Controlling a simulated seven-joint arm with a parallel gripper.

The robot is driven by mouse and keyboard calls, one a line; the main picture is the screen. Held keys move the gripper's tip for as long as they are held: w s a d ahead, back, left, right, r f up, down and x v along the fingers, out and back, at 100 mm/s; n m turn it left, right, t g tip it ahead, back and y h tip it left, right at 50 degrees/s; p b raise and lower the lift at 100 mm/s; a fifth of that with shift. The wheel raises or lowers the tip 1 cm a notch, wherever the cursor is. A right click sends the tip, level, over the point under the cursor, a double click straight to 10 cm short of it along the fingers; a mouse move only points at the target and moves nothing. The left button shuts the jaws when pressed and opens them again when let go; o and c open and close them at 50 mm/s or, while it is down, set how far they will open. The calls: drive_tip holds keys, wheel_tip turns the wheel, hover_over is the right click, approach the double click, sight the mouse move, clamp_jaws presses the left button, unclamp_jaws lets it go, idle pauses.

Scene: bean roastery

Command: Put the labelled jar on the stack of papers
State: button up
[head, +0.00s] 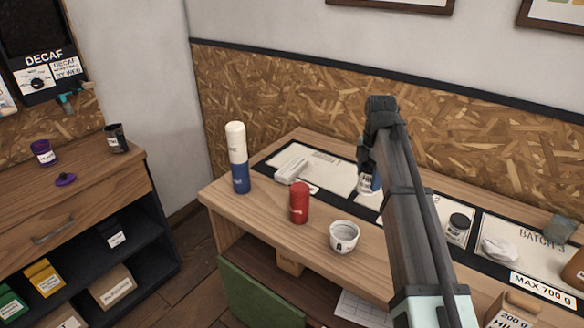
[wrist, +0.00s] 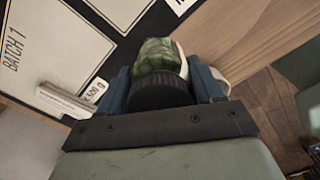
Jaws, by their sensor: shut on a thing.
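My gripper (head: 369,172) is above the worktop, shut on a small jar (head: 366,187) with a white label. In the wrist view the jar (wrist: 162,55) shows greenish glass, a dark lid (wrist: 162,92) towards me and a sliver of white label, between the blue fingers. The label's text cannot be read fully. A second jar (head: 458,229) with a dark lid and a white label stands on the mat, right of my arm. Printed sheets (head: 362,309) lie low below the worktop's front edge, partly hidden by my arm; I cannot tell whether they are a stack.
A white-and-blue cylinder (head: 237,158), a red canister (head: 299,203) and a white cup (head: 344,237) stand along the worktop's left and front. A white device (head: 292,170) lies on the dark-framed mat (head: 325,173). A green panel (head: 262,293) stands below.

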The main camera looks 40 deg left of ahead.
drive_tip(key=s+a+r+n, duration=0.1)
drive_tip(key=a+r+n, duration=0.15)
drive_tip(key=a, duration=2.05)
hover_over(292, 167)
drive_tip(key=shift+n, duration=0.35)
drive_tip(key=shift+w+a+f, duration=0.1)
drive_tip(key=shift+a+f, duration=0.05)
drive_tip(key=shift+f, duration=4.45)
drive_tip(key=shift+f, duration=0.15)
drive_tip(key=o, duration=1.2)
wheel_tip(292, 167, up, 12)
drive_tip(key=shift+r, duration=0.15)
